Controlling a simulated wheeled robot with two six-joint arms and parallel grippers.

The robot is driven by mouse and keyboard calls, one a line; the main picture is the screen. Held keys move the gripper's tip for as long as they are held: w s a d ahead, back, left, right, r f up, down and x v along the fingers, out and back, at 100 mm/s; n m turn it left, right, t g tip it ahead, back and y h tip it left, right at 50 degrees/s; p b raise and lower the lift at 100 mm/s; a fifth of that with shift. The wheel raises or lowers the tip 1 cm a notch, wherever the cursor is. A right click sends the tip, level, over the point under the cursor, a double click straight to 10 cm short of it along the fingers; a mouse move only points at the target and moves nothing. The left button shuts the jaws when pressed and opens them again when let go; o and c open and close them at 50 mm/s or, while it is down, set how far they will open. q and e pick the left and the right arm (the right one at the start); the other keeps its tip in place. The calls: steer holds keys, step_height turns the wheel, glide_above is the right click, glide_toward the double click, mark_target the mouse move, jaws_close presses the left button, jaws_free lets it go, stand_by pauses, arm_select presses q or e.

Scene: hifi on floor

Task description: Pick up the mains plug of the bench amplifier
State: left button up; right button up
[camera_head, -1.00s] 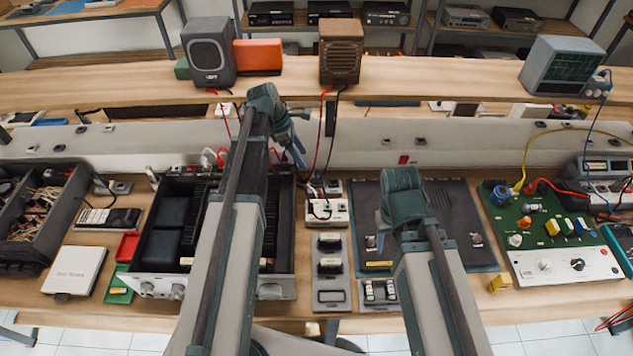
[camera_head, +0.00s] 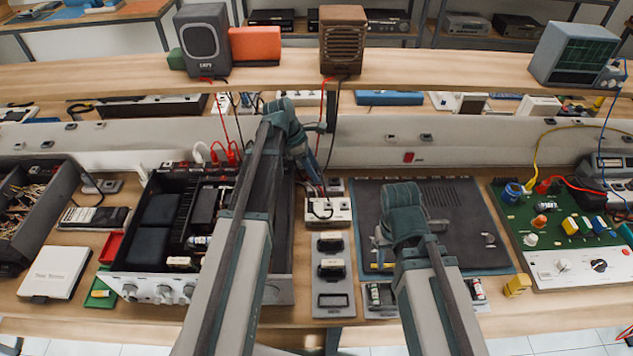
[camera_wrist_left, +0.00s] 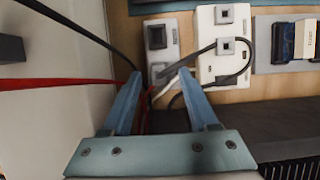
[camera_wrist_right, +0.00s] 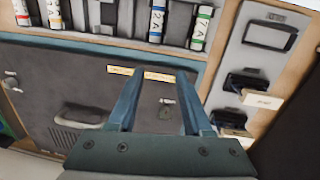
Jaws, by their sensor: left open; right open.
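The open-topped bench amplifier (camera_head: 125,285) stands left of centre, partly covered by my left arm. A white socket block (camera_head: 338,217) with a looped black lead sits to its right; the block also shows in the left wrist view (camera_wrist_left: 210,60). My left gripper (camera_wrist_left: 161,78) is open just in front of the sockets, with a pale piece and thin leads near its fingertips. I cannot tell which piece is the mains plug, or whether it lies between the fingers. My right gripper (camera_wrist_right: 157,78) is open and empty over the dark panel (camera_wrist_right: 80,95).
A grey module strip (camera_head: 333,275) lies between the amplifier and the dark panel. A green circuit board unit (camera_head: 560,265) is at the right. Red and black leads hang from the shelf speakers near my left gripper. A white box (camera_head: 55,272) lies at the left.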

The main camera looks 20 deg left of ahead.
arm_select(q)
steer(key=b+x, duration=0.1)
steer(key=x, duration=0.1)
steer(key=shift+w+d+f+b, duration=0.1)
steer(key=shift+f+b, duration=0.2)
arm_select(e)
step_height(320, 180, down, 3)
steer(key=shift+r, duration=0.3)
arm_select(q)
steer(key=shift+r, duration=0.1)
jaws_close()
